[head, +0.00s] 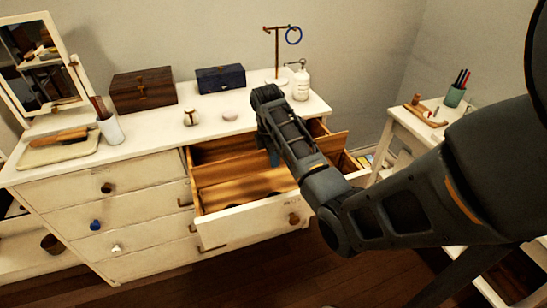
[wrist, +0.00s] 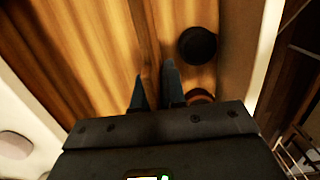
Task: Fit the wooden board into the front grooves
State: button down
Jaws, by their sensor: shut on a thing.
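My gripper (head: 272,156) reaches down into the open top drawer (head: 245,224) of the white dresser. In the wrist view my gripper (wrist: 157,88) is shut on the thin wooden board (wrist: 145,38), which shows edge-on and runs up from between the fingers. The board stands inside the drawer, with bare wood on its left and a narrower strip on its right. In the head view my arm hides much of the held part. The front grooves are not clearly visible, and I cannot tell whether the board's ends sit in them.
A dark round object (wrist: 198,45) and a brownish round one (wrist: 200,96) lie right of the board. On the dresser top stand a wooden box (head: 142,90), a blue box (head: 220,79), a white bottle (head: 301,84) and a jewellery stand (head: 277,52). A side table (head: 405,122) stands at right.

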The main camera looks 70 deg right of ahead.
jog(key=shift+f+b, duration=2.3)
jog(key=shift+f, duration=2.75)
jog(key=c, duration=1.1)
grip_release()
jog(key=shift+w+a+r, duration=0.1)
jog(key=shift+w+r, duration=0.05)
jog(key=shift+r, duration=1.8)
jog(key=shift+w+a+r, duration=0.1)
jog(key=shift+w+r, duration=0.05)
jog(key=shift+r, duration=1.8)
